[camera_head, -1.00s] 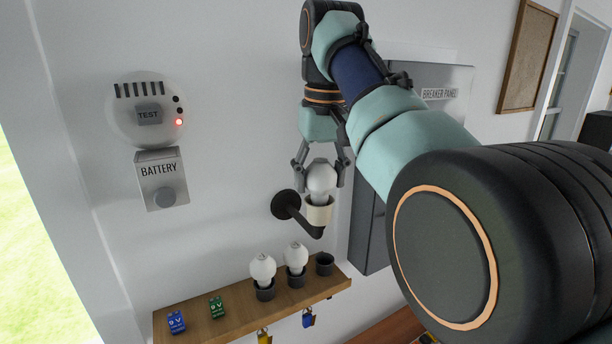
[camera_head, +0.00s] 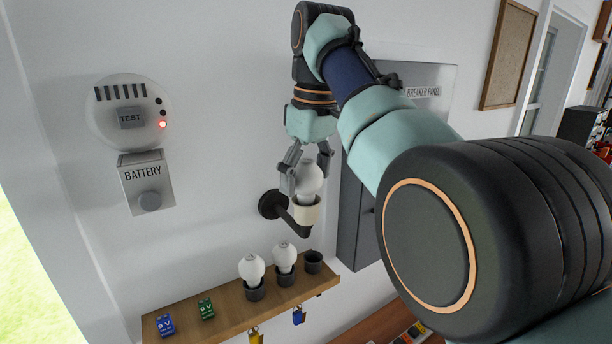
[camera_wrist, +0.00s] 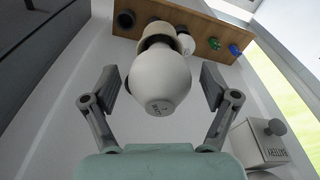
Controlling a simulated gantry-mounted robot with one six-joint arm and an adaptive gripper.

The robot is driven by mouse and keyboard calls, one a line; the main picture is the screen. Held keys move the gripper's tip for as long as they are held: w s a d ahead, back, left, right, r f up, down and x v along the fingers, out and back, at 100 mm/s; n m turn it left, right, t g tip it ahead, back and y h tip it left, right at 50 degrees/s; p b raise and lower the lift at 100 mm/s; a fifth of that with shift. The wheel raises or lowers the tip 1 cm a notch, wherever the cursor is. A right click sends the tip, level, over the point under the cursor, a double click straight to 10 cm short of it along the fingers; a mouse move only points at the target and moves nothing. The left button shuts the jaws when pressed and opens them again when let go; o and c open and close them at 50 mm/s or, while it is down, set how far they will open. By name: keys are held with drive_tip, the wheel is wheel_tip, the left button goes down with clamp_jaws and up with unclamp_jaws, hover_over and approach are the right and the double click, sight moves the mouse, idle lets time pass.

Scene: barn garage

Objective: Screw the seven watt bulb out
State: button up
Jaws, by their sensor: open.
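A white bulb (camera_head: 310,181) stands upright in the cream wall socket (camera_head: 304,213) on a black bracket (camera_head: 270,203). My gripper (camera_head: 307,176) points down over this bulb. In the wrist view the bulb (camera_wrist: 160,78) lies between my two spread fingers (camera_wrist: 160,84), with a gap visible on each side. The fingers are open and do not hold it. Two more white bulbs, a left one (camera_head: 251,268) and a right one (camera_head: 285,256), stand in dark cups on the shelf.
The wooden shelf (camera_head: 228,318) also bears an empty dark cup (camera_head: 314,262), a blue battery (camera_head: 165,326) and a green battery (camera_head: 206,309). A smoke alarm (camera_head: 130,105) with a battery box (camera_head: 146,182) is on the wall at left. The breaker panel (camera_head: 360,215) stands close at right.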

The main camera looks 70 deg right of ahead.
drive_tip(key=m, duration=0.3)
drive_tip(key=shift+b, duration=0.4)
drive_tip(key=m, duration=0.3)
drive_tip(key=shift+h, duration=0.3)
drive_tip(key=c, duration=0.9)
drive_tip(key=shift+o, duration=0.2)
